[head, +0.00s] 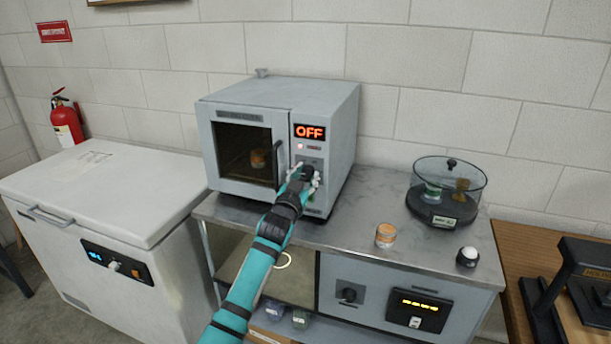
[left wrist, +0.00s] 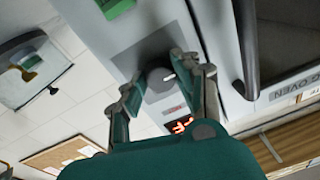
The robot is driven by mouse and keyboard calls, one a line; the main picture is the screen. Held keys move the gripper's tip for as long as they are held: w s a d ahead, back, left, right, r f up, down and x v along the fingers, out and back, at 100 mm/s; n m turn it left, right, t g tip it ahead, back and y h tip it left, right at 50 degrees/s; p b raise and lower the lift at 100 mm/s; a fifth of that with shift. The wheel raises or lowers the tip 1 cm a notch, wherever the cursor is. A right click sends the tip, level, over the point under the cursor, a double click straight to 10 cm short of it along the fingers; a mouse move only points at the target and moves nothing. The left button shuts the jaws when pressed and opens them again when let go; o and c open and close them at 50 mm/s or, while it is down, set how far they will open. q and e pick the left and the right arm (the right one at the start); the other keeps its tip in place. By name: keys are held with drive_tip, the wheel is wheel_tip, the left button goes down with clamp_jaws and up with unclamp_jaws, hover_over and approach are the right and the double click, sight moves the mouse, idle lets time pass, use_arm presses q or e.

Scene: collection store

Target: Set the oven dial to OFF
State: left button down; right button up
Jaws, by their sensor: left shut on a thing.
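The grey oven (head: 345,115) stands on a metal bench against the wall. Its door is closed, and a brownish object shows behind the window. Its red display (head: 310,131) reads OFF. My left gripper (head: 306,177) is at the control panel, shut on the dark round dial (left wrist: 157,85). In the left wrist view the gripper (left wrist: 166,84) has one finger on each side of the dial, whose white mark shows. In the head view the fingers partly hide the dial. My right gripper is not in view.
The oven door handle (left wrist: 245,50) is close beside the gripper. A clear round vessel (head: 447,190), an orange-labelled jar (head: 386,235) and a small dark item with a white top (head: 467,257) stand right on the bench (head: 350,222). A white chest freezer (head: 100,190) is at left.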

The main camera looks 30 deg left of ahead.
use_arm(q)
drive_tip(key=shift+f, duration=0.2)
idle(0.3)
drive_tip(key=c, duration=1.3)
unclamp_jaws()
drive_tip(key=o, duration=0.3)
drive_tip(key=shift+r, duration=0.1)
drive_tip(key=shift+o, duration=0.2)
drive_tip(key=v, duration=1.2)
